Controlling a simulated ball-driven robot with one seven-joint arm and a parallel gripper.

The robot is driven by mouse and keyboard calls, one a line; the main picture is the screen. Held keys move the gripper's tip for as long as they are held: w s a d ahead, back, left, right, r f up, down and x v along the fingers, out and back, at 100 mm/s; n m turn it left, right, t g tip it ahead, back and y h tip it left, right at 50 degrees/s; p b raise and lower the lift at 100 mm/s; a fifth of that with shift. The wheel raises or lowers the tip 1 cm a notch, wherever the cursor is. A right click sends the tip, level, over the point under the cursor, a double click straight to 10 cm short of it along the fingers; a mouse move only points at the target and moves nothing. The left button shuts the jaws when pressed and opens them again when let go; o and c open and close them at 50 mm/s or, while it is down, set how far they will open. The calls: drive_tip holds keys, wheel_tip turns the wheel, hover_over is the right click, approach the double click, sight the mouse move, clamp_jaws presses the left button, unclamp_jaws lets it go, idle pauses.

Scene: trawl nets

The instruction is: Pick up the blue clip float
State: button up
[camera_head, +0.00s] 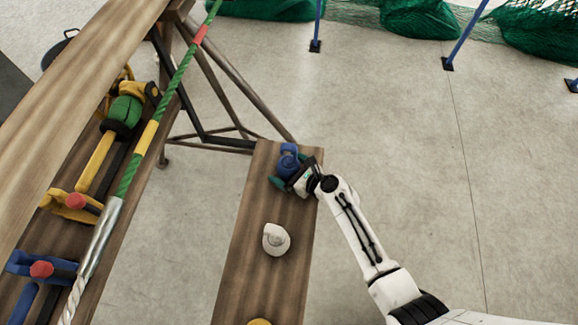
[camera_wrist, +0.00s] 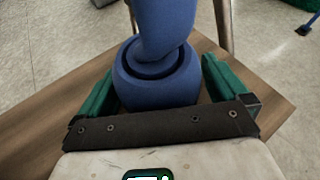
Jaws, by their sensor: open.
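The blue clip float (camera_head: 288,158) stands near the far end of a narrow wooden plank (camera_head: 262,205). In the wrist view the float (camera_wrist: 158,75) fills the middle, with a round base and a narrower upper part that runs out of the top of the frame. My gripper (camera_head: 282,172) is at the float. In the wrist view my gripper (camera_wrist: 160,82) is open, with one green finger on each side of the float's base. A gap shows on the right side; whether the left finger touches is unclear.
A white float (camera_head: 276,239) and a partly seen yellow one (camera_head: 260,322) stand nearer on the plank. A wooden rack with clamps and a green rope (camera_head: 150,130) is at the left. Green nets (camera_head: 420,18) and blue posts (camera_head: 315,45) stand at the back. The floor at right is clear.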

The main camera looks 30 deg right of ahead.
drive_tip(key=c, duration=1)
drive_tip(key=shift+r, duration=0.1)
